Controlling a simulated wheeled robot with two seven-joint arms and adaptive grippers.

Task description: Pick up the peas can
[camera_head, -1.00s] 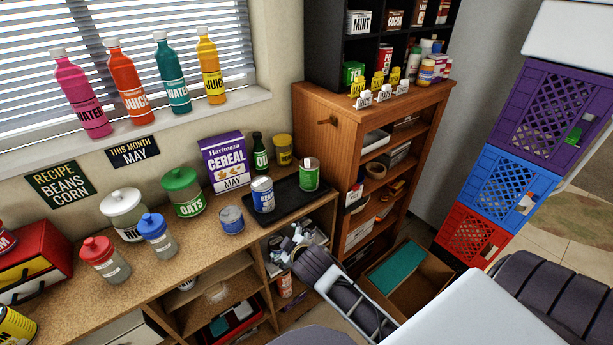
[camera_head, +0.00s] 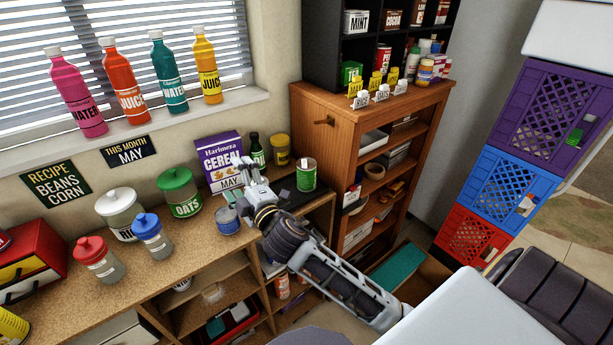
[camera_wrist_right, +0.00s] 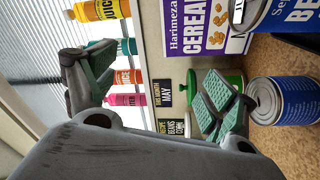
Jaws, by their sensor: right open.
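A can with a green label (camera_head: 306,176) stands upright at the right end of the black tray (camera_head: 285,184); I cannot read its wording, and the wrist view does not clearly show it. My right gripper (camera_head: 245,172) is open and empty above the tray, left of the green can and in front of the cereal box. Its spread fingers also show in the right wrist view (camera_wrist_right: 150,88). A blue beans can (camera_wrist_right: 290,18) is close beside it in the wrist view; in the head view the gripper hides it. My left gripper is not in view.
A short blue can (camera_head: 228,220) stands just left of my gripper. Jars line the counter's left; a wooden shelf (camera_head: 375,115) rises at right.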

